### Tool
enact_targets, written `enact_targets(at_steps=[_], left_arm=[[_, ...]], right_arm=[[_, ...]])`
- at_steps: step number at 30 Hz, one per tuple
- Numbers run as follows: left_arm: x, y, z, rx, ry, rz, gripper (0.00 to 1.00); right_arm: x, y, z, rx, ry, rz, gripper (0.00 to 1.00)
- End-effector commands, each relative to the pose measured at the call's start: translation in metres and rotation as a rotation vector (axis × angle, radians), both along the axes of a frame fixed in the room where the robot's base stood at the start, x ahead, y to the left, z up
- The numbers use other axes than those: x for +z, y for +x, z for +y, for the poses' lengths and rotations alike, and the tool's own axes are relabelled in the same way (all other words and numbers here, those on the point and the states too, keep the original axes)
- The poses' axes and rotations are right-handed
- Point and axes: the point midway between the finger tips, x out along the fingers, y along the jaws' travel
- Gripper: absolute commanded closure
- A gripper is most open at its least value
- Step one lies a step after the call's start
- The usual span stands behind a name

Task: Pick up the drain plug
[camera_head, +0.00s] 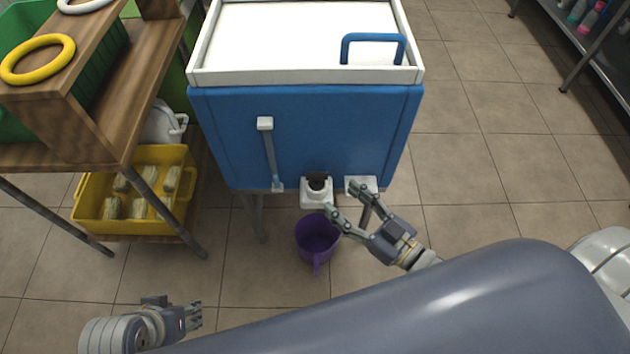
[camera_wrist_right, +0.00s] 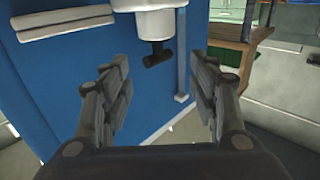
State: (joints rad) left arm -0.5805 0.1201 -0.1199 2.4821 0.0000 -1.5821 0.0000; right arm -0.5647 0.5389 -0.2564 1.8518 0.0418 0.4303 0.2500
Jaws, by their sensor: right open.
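The black drain plug (camera_head: 318,181) sits in a white outlet fitting (camera_head: 316,198) low on the front of the blue press (camera_head: 330,130). In the right wrist view, the plug (camera_wrist_right: 158,56) is a dark T-shaped piece at the white fitting (camera_wrist_right: 157,22). My right gripper (camera_head: 342,198) is open and empty, just right of the fitting. In the wrist view its spread fingers (camera_wrist_right: 161,78) lie on either side of the plug's line, apart from it. My left gripper (camera_head: 195,317) is low at the left, far from the press; its finger opening is unclear.
A purple jug (camera_head: 317,240) stands on the floor below the outlet. A wooden shelf (camera_head: 150,95) at the left holds a yellow crate (camera_head: 130,228) and a yellow ring (camera_head: 38,60). A metal rack (camera_head: 600,50) stands far right. The tiled floor right of the press is clear.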

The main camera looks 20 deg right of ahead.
Motion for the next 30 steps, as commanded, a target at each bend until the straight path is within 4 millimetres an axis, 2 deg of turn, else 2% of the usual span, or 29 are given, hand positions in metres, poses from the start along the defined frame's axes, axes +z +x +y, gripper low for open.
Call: enact_targets(at_steps=[3, 11, 19, 29, 30], left_arm=[[-0.004, 0.0, 0.0, 0.0, 0.0, 0.0, 0.6], [-0.008, 0.0, 0.0, 0.0, 0.0, 0.0, 0.6], [-0.016, 0.004, -0.001, -0.001, -0.003, -0.016, 0.6], [-0.015, 0.009, -0.002, -0.003, -0.007, -0.036, 0.6], [-0.015, 0.008, -0.002, -0.003, -0.007, -0.036, 0.6]], right_arm=[[-0.001, 0.015, 0.008, 0.0, 0.0, -0.002, 0.45], [-0.002, 0.032, 0.016, -0.001, 0.0, -0.001, 0.45], [-0.003, 0.064, 0.033, -0.001, 0.0, 0.0, 0.45], [-0.002, 0.07, 0.036, -0.001, -0.001, 0.003, 0.45], [-0.002, 0.07, 0.036, -0.001, -0.001, 0.003, 0.52]])
